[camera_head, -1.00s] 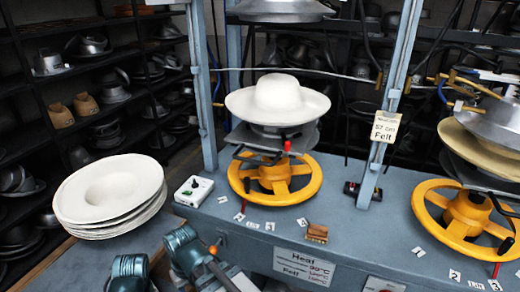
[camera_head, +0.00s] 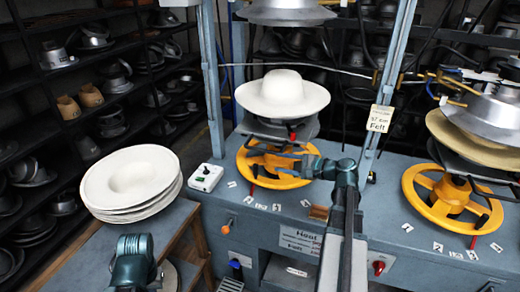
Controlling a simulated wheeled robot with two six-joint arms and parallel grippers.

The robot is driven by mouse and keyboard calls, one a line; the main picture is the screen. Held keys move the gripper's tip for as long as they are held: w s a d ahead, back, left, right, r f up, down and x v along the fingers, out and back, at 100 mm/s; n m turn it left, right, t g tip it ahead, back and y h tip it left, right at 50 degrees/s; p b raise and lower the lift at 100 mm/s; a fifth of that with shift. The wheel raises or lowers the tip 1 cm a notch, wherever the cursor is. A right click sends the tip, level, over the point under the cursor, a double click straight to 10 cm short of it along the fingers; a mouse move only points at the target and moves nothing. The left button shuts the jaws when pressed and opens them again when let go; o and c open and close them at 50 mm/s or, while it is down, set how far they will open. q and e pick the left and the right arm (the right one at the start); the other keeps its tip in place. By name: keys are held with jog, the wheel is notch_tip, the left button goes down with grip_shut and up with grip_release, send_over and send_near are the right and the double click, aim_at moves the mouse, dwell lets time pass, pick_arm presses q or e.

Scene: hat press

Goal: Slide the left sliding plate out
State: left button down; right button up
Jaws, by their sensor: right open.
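The left sliding plate (camera_head: 305,128) is a grey plate in the left press. It sits under a white hat (camera_head: 282,95) and above a yellow handwheel (camera_head: 246,163). A small red-tipped handle shows at the plate's front. My right gripper (camera_head: 272,158) reaches in from the right, in front of the handwheel and just below the plate. Its fingers are open and look empty; whether they touch the wheel or handle I cannot tell. Part of my left arm shows at the bottom left, but its gripper is not in view.
A stack of white hats (camera_head: 130,180) lies on the bench at left. A small white control box (camera_head: 206,177) stands left of the wheel. A blue-grey post (camera_head: 381,100) rises right of the left press. A second press with a yellow wheel (camera_head: 424,205) stands at right.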

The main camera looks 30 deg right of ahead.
aim_at(265, 151)
jog(key=shift+m+t+h, duration=0.3)
jog(key=shift+m+t, duration=0.3)
jog(key=b+x, duration=0.1)
jog(key=x, duration=0.2)
jog(key=d+b+x, duration=0.1)
jog(key=x, duration=0.3)
jog(key=w+d+r+x, duration=0.1)
jog(key=x, duration=0.3)
jog(key=shift+w+b, duration=0.2)
jog(key=shift+b, duration=0.2)
grip_shut()
dwell(0.8)
